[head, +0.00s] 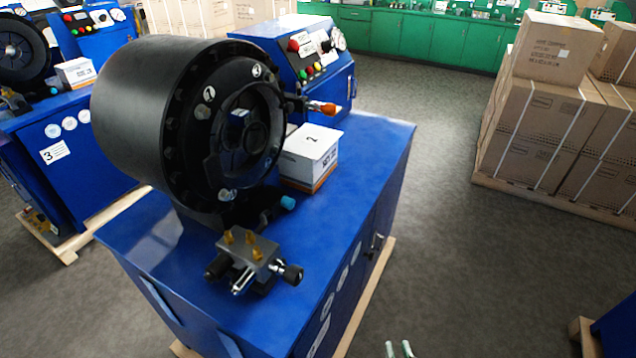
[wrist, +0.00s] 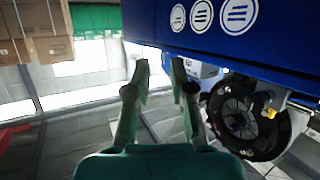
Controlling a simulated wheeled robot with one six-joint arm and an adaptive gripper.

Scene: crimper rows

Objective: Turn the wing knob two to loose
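The near crimper is a large black drum (head: 150,110) on a blue cabinet (head: 160,262), with a white box (head: 310,152) marked 2 beside it. At the cabinet's front corner is a grey metal block (head: 250,258) with brass fittings, a black knob (head: 292,274) and a small silver lever-like part (head: 240,284). I cannot tell which of these is wing knob two, nor whether it is tight or loose. My gripper (head: 399,349) shows only as fingertips at the bottom edge, low and right of the cabinet. In the wrist view my gripper (wrist: 158,68) is open and empty.
The wrist view is turned over, with the blue cabinet side (wrist: 260,50) close by and a black crimper face (wrist: 245,120) at right. Another crimper (head: 25,50) stands at left. Stacked cartons (head: 540,120) are at right. Grey floor (head: 430,240) between is clear.

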